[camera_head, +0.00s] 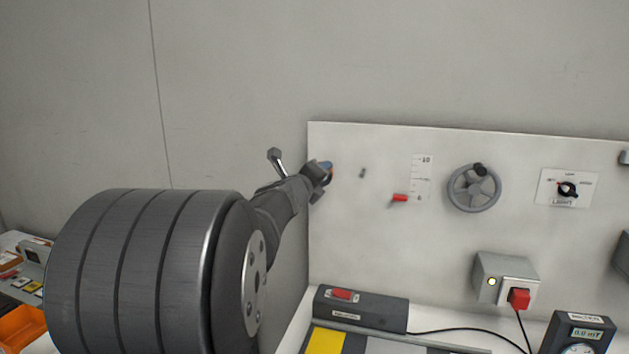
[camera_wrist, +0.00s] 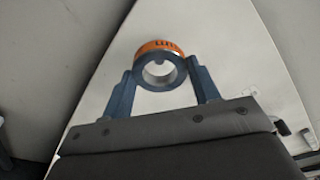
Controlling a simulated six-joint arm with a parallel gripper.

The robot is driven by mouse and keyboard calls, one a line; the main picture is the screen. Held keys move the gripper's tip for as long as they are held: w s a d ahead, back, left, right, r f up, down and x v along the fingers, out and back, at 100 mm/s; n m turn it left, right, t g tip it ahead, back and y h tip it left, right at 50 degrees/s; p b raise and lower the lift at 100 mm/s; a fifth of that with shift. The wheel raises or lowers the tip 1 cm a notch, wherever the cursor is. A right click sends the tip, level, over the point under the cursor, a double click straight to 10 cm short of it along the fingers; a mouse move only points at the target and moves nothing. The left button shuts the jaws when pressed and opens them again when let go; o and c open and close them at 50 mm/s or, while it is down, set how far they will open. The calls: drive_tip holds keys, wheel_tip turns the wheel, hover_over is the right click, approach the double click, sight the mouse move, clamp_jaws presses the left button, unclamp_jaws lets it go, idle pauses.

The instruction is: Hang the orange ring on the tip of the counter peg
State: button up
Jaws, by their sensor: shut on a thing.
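My gripper (camera_wrist: 161,74) is shut on the orange ring (camera_wrist: 158,46), which sits between its two blue fingertips in the wrist view. The ring shows an orange outer band and a grey-blue face turned to the wrist camera, with its hole open toward the wall panel. A small grey spot shows inside the upper part of the hole; I cannot tell whether it is a peg.
The upright white panel (camera_head: 340,235) carries a red lever (camera_head: 400,198), a grey handwheel (camera_head: 474,188) and a rotary switch (camera_head: 567,189). Below are a grey box with a red plug (camera_head: 519,298), a scanner block (camera_head: 360,308) and a meter (camera_head: 583,333).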

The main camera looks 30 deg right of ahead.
drive_tip(key=shift+x, duration=1.55)
drive_tip(key=shift+w+d+f, duration=0.25)
drive_tip(key=shift+w+d, duration=0.15)
drive_tip(key=shift+w, duration=0.25)
drive_tip(key=o, duration=1.7)
drive_tip(key=v, duration=0.9)
drive_tip(key=shift+s+d+f, duration=0.3)
drive_tip(key=shift+s+f, duration=0.05)
drive_tip(key=shift+s, duration=0.05)
